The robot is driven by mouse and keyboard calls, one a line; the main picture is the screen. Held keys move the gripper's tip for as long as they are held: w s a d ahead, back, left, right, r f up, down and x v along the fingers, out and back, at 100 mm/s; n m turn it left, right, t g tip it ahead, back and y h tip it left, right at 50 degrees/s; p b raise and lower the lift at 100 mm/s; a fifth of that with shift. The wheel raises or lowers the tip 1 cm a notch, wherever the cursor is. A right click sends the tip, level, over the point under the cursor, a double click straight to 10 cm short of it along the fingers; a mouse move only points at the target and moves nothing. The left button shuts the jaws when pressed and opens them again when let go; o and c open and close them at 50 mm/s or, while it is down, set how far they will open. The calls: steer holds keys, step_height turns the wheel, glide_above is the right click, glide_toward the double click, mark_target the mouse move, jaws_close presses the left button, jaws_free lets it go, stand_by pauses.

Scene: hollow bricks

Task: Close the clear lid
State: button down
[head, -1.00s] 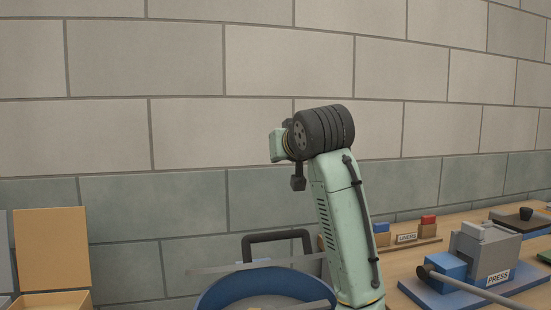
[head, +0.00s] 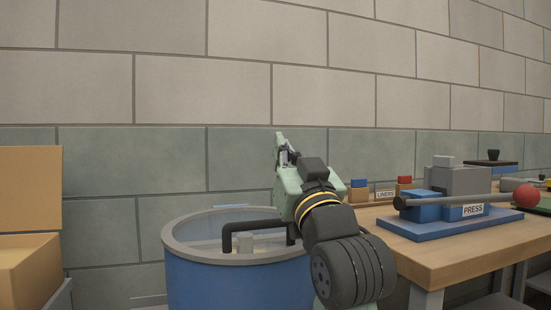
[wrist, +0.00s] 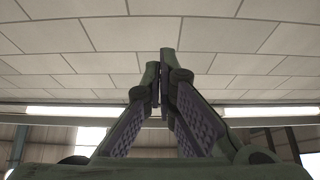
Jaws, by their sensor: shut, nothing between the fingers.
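A blue drum (head: 235,285) with a grey rim stands left of my arm in the head view. A clear pane, seemingly the lid, shows faintly within the rim (head: 190,232); I cannot tell whether it lies fully flat. A dark bar handle (head: 255,226) stands above it, with a pale block showing under the handle. In the wrist view my gripper (wrist: 160,62) is shut and empty, facing the ceiling.
An open cardboard box (head: 28,200) stands at the far left. On the right, a wooden bench (head: 440,262) carries a grey and blue press (head: 455,185), a liners rack (head: 385,194) and a red ball (head: 526,196). A block wall (head: 200,95) closes off the back.

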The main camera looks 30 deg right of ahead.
steer(key=s+f+t+b, duration=0.1)
steer(key=f+b, duration=0.1)
steer(key=f, duration=0.1)
steer(key=s+f+t+b, duration=0.1)
steer(key=f+b, duration=0.2)
steer(key=f, duration=0.1)
steer(key=s+f+b, duration=0.1)
steer(key=f+b, duration=0.1)
steer(key=f, duration=0.1)
steer(key=shift+s+a+f+t+h+b, duration=0.15)
steer(key=shift+s+a+t+h+b, duration=0.15)
steer(key=shift+s+a+t, duration=0.1)
steer(key=shift+s+f+b, duration=0.15)
steer(key=shift+f+b, duration=0.4)
steer(key=shift+f, duration=0.25)
steer(key=shift+f, duration=0.1)
